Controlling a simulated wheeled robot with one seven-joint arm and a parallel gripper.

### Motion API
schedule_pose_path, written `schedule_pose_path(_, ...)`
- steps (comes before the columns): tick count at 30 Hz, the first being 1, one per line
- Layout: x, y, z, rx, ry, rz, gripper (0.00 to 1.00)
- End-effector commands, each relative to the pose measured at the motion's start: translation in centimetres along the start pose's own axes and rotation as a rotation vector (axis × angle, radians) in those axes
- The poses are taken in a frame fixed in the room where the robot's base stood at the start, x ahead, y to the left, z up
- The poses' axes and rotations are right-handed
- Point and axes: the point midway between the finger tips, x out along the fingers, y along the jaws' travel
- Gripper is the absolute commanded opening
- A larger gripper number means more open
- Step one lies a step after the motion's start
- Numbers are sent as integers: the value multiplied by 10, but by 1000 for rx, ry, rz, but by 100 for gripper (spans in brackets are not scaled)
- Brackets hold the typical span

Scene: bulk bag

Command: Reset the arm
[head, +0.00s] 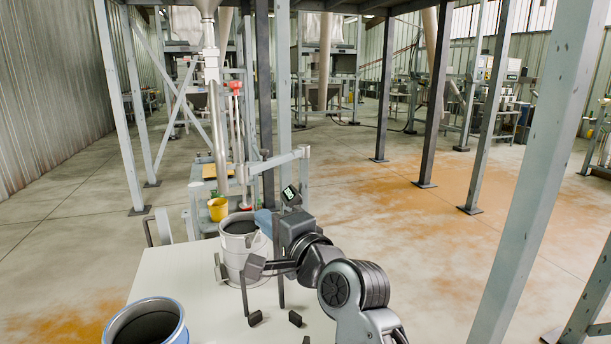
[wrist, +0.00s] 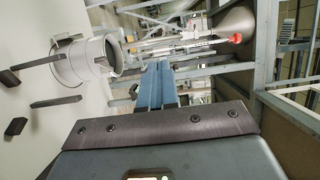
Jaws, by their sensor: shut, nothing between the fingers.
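My arm reaches in from the lower right of the head view over the pale table. My gripper (head: 264,222) has blue fingers pressed together with nothing between them. In the head view it is just right of the rim of a pale grey bucket (head: 238,262). In the wrist view the shut blue fingers (wrist: 157,86) point away from the camera, and the bucket (wrist: 85,62) is to their left. I cannot tell whether the fingers touch the bucket.
A second grey bucket (head: 168,335) with a blue rim stands at the table's front left. Dark blocks (head: 255,318) and bars are near the table's right side. A yellow bucket (head: 217,209) stands beyond. Steel posts (head: 537,165) surround the area; open floor lies right.

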Motion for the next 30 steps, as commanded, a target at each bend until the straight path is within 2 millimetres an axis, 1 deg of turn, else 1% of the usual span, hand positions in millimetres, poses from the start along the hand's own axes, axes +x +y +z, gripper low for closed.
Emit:
schedule_pose_path(2,0,0,0,0,0,0,0)
schedule_pose_path(11,-23,30,-9,-55,42,22,0)
schedule_pose_path(14,-34,43,-13,-82,61,32,0)
schedule_pose_path(19,-60,71,-21,-142,101,56,0)
schedule_pose_path(23,-89,98,-28,-206,140,84,0)
schedule_pose_path(26,-120,123,-32,-271,176,114,0)
schedule_pose_path(29,-162,151,-35,-358,219,155,0)
schedule_pose_path(30,-179,161,-35,-395,234,173,0)
